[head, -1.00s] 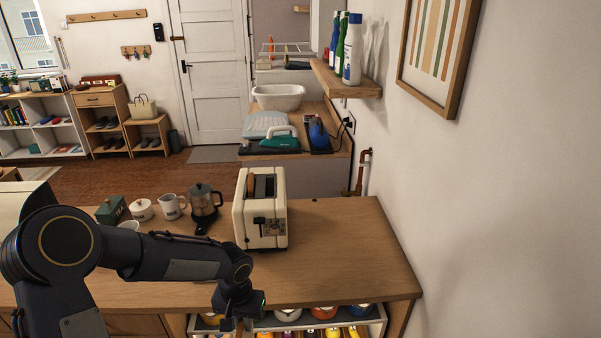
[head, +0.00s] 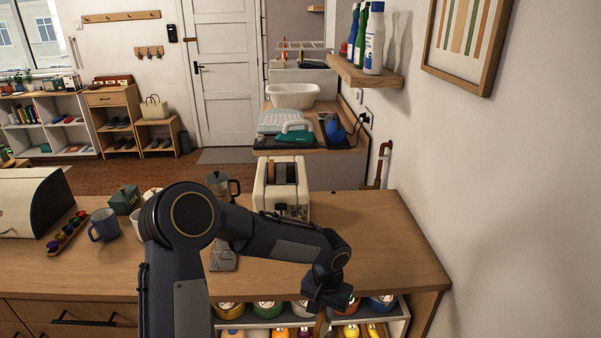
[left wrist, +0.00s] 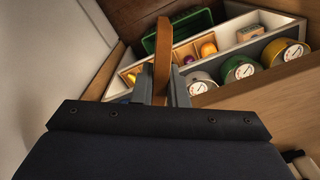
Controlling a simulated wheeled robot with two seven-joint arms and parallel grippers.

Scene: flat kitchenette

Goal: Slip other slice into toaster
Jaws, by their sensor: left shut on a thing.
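My left gripper (head: 322,308) is in front of the counter's front edge, below and to the right of the toaster. It is shut on a brown slice (left wrist: 162,60), which stands edge-on between the fingers in the left wrist view. My right gripper is not in view.
An open shelf (head: 398,322) with jars and fruit lies under the counter, close to my left gripper. A kettle (head: 218,184), a mug (head: 103,225) and a green box (head: 124,200) stand left of the toaster. The counter (head: 370,240) right of the toaster is clear.

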